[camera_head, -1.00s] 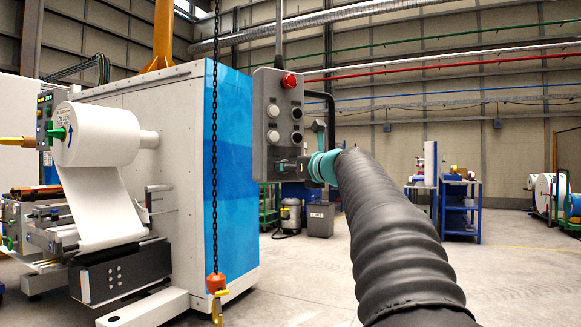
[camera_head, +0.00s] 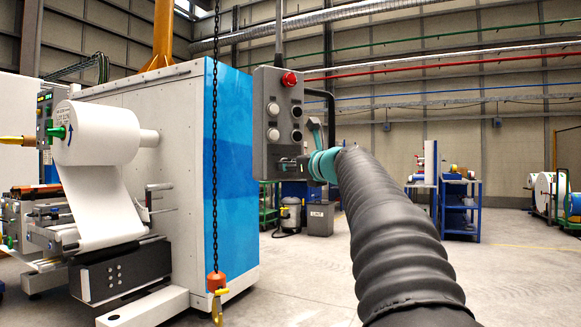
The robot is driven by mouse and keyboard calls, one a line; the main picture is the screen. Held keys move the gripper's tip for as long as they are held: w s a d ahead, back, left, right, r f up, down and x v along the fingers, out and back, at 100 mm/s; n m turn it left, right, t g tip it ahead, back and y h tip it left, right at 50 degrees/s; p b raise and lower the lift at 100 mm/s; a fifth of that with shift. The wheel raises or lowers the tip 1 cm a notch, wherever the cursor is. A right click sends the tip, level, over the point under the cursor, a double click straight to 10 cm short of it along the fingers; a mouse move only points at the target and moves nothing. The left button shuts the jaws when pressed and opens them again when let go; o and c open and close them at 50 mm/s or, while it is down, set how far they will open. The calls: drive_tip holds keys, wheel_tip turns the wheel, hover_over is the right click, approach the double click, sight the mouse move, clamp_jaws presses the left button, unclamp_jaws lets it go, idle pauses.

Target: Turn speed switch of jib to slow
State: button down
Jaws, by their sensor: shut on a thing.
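The grey control box (camera_head: 262,145) of the jib hangs on a pole in the middle of the view. It has a red mushroom button (camera_head: 289,78) at the top and several round light and dark buttons (camera_head: 273,109) below. My gripper (camera_head: 292,164) is at the lower part of the box's front face, shut on what appears to be the speed switch. The switch itself is hidden behind the dark fingers, so its setting cannot be read. My arm reaches in from the lower right, with a teal band near the wrist.
A black chain with an orange hook block (camera_head: 216,282) hangs to the left of the box. A white and blue machine (camera_head: 232,180) with a white roll (camera_head: 100,134) stands behind at left. A blue workbench (camera_head: 459,215) stands far right.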

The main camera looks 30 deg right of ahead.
drive_tip(key=shift+n+b, duration=2.15)
drive_tip(key=shift+n, duration=5.85)
drive_tip(key=c, duration=0.9)
unclamp_jaws()
drive_tip(key=shift+s, duration=0.1)
drive_tip(key=s, duration=0.4)
drive_tip(key=s+d, duration=0.1)
drive_tip(key=s, duration=0.6)
drive_tip(key=shift+s+d, duration=0.3)
drive_tip(key=shift+s, duration=0.1)
drive_tip(key=shift+n, duration=0.4)
